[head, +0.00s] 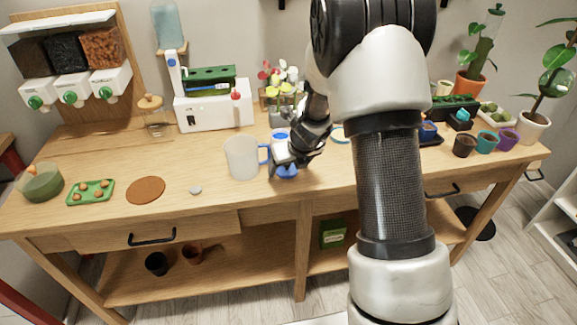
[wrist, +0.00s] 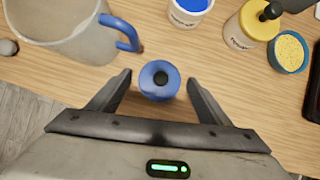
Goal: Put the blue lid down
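The blue lid (wrist: 160,92) is round with a dark knob at its centre. In the wrist view it sits between the fingertips of my gripper (wrist: 159,78), with a visible gap on each side. My gripper is open and does not touch the lid. In the head view the blue lid (head: 287,172) shows just under my gripper (head: 285,163), near the front of the wooden table (head: 215,205). The lid appears to rest on the table top; its underside is hidden.
A clear jug with a blue handle (head: 241,158) stands close to the left of my gripper. Behind the lid are a white tub with blue contents (wrist: 188,8), a yellow-topped bottle (wrist: 250,25) and a teal bowl (wrist: 291,52). A grey pebble (head: 195,190) lies further left, with bare wood around it.

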